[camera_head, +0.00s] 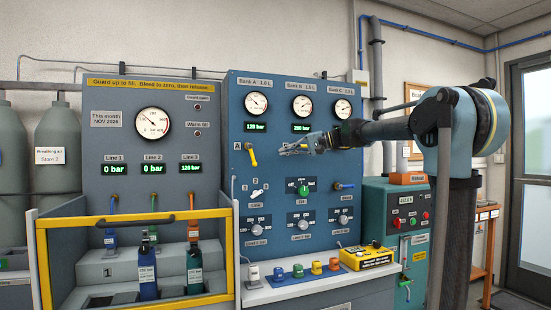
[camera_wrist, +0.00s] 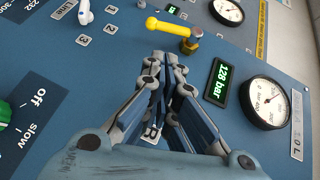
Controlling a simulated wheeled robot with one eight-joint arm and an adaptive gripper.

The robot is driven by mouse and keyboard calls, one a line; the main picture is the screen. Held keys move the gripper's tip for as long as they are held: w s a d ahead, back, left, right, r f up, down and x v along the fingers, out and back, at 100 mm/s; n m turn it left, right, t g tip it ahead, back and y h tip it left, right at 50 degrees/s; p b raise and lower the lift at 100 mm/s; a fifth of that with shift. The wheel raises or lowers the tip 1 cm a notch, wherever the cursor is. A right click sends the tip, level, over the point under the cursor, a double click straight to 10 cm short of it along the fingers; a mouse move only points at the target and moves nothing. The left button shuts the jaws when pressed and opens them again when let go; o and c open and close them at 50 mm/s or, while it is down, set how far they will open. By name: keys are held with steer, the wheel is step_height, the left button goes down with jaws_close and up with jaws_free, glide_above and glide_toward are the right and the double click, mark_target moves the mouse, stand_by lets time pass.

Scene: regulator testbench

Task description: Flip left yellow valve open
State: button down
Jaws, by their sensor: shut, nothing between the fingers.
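The left yellow valve (camera_head: 252,157) is on the blue panel beside the label A, below the Bank A gauge. Its handle hangs down, tilted slightly right at the lower end. In the wrist view the yellow handle (camera_wrist: 168,28) lies across the top, joined to a brass fitting at its right end. My gripper (camera_head: 282,151) is shut and empty, to the right of the valve, pointing left. In the wrist view my gripper's fingertips (camera_wrist: 162,56) are together below the handle in the picture, apparently apart from it. Parts of the panel behind the fingers are hidden.
The blue panel (camera_head: 270,93) carries gauges, green displays reading 128 bar and 200 bar, and several knobs. A white selector knob (camera_head: 257,197) sits below the valve. A yellow-framed guard (camera_head: 135,218) stands at the lower left. A shelf below holds coloured fittings and a yellow box (camera_head: 367,257).

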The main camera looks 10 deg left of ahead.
mark_target(264, 156)
steer(key=x, duration=0.9)
steer(key=shift+a+f, duration=0.1)
steer(key=shift+a, duration=0.05)
steer(key=shift+s+a+f+m+y, duration=0.2)
steer(key=shift+a+f+m+y, duration=0.1)
steer(key=shift+f+y, duration=0.15)
steer(key=shift+s+a+f+m+y, duration=0.2)
steer(key=shift+a+f+m+y, duration=0.15)
steer(key=shift+y, duration=0.2)
